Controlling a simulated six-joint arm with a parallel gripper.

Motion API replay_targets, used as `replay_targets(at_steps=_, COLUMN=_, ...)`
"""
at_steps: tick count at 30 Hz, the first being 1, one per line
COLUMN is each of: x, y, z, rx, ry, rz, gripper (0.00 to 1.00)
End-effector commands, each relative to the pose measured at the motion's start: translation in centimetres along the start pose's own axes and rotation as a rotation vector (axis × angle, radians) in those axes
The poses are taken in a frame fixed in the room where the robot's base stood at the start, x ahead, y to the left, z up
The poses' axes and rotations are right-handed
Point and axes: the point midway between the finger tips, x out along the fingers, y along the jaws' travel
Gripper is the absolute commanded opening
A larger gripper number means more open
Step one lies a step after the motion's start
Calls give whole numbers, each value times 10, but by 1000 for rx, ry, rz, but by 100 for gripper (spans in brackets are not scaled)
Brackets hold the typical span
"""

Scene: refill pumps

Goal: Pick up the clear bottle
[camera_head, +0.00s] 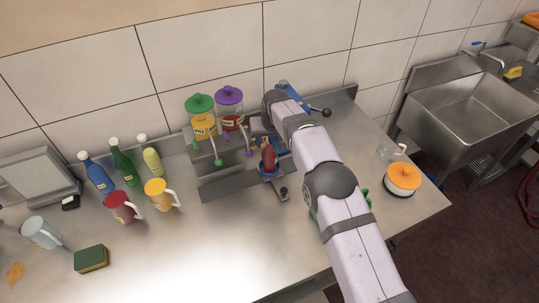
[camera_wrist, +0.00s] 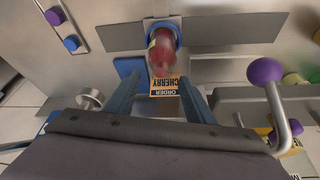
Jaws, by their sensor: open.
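A small see-through bottle with red contents (camera_head: 268,158) stands in a blue holder on the steel counter, in front of the pump jars. It is the likeliest clear bottle. In the wrist view the bottle (camera_wrist: 162,52) sits in a round blue ring, just beyond the jaws. My gripper (camera_wrist: 160,88) is open, with its two blue fingers apart and an orange "ORDER CHERRY" card (camera_wrist: 165,86) showing between them. The fingers do not touch the bottle. In the head view my arm partly hides the gripper.
A purple-lidded jar (camera_head: 230,108) and a green-lidded jar (camera_head: 201,115) stand close left of my gripper, with spouts forward. Several coloured bottles and mugs (camera_head: 122,207) are at left. A glass mug (camera_head: 391,149) and orange-lidded pot (camera_head: 402,180) are at right, near a sink (camera_head: 470,105).

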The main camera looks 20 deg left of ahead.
Motion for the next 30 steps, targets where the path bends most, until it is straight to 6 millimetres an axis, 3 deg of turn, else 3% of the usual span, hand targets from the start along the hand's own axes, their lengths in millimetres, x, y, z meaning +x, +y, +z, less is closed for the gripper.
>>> replay_targets(at_steps=9, x=18, y=0, z=0, rx=0, ry=0, rz=0, gripper=49)
replay_targets(at_steps=18, x=20, y=0, z=0, rx=0, ry=1, rz=0, gripper=49)
replay_targets(at_steps=19, x=20, y=0, z=0, rx=0, ry=1, rz=0, gripper=46)
replay_targets(at_steps=25, x=20, y=0, z=0, rx=0, ry=0, rz=0, gripper=0)
replay_targets(at_steps=30, x=19, y=0, z=0, rx=0, ry=1, rz=0, gripper=0)
